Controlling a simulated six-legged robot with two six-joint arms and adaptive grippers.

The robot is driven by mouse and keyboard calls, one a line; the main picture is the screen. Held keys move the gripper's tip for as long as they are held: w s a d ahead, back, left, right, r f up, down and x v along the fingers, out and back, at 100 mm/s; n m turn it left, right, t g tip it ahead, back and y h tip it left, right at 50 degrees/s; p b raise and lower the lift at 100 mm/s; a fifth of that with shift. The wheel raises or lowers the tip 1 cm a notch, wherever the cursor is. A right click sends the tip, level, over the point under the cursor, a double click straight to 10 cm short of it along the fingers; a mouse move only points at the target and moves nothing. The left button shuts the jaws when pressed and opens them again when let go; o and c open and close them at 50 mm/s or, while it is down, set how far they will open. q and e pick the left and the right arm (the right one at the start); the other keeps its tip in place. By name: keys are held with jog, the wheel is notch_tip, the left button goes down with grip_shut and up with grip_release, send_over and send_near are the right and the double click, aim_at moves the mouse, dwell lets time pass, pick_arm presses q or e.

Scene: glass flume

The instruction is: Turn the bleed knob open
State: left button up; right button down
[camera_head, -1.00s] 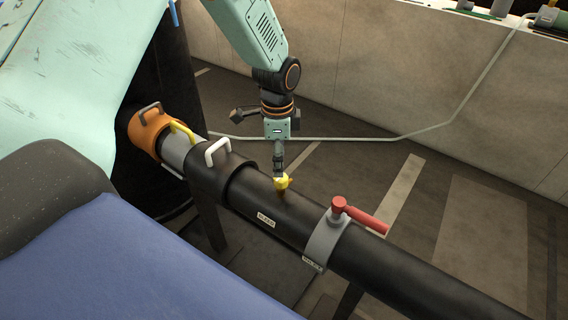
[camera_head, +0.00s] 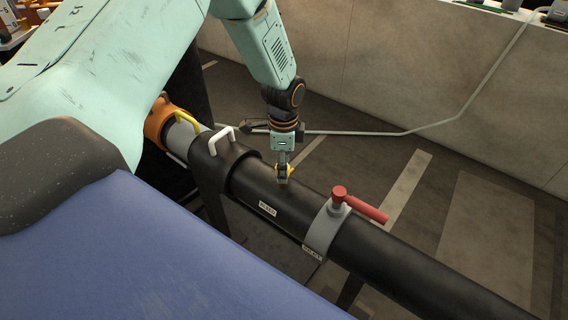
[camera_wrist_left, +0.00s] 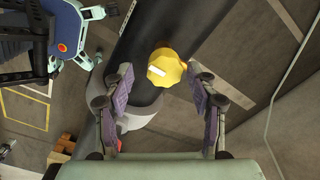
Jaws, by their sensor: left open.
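The yellow bleed knob (camera_head: 291,171) stands on top of the black pipe (camera_head: 262,184), beside a white label that seems to read "BLEED" (camera_head: 267,209). My left gripper (camera_head: 284,174) reaches down from above at the knob and partly hides it in the head view. In the left wrist view the scalloped knob (camera_wrist_left: 172,72) with a white pointer mark lies between the two open fingers of my left gripper (camera_wrist_left: 160,68). A gap shows on each side of it. My right gripper is not in view.
A red lever valve (camera_head: 362,205) sits on a grey collar (camera_head: 325,228) along the pipe to the right. A white handle (camera_head: 220,139), a yellow handle (camera_head: 186,124) and an orange collar (camera_head: 157,122) lie to the left. A pale wall (camera_head: 420,70) stands behind.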

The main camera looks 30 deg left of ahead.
pick_arm(q)
jog(key=shift+w+a+f, duration=0.25)
jog(key=shift+a+f, duration=0.05)
jog(key=shift+a, duration=0.15)
jog(key=shift+c, duration=2.1)
jog(key=shift+s+d+r, duration=0.1)
jog(key=shift+d+r, duration=0.05)
jog(key=shift+d, duration=0.1)
jog(key=c, duration=0.7)
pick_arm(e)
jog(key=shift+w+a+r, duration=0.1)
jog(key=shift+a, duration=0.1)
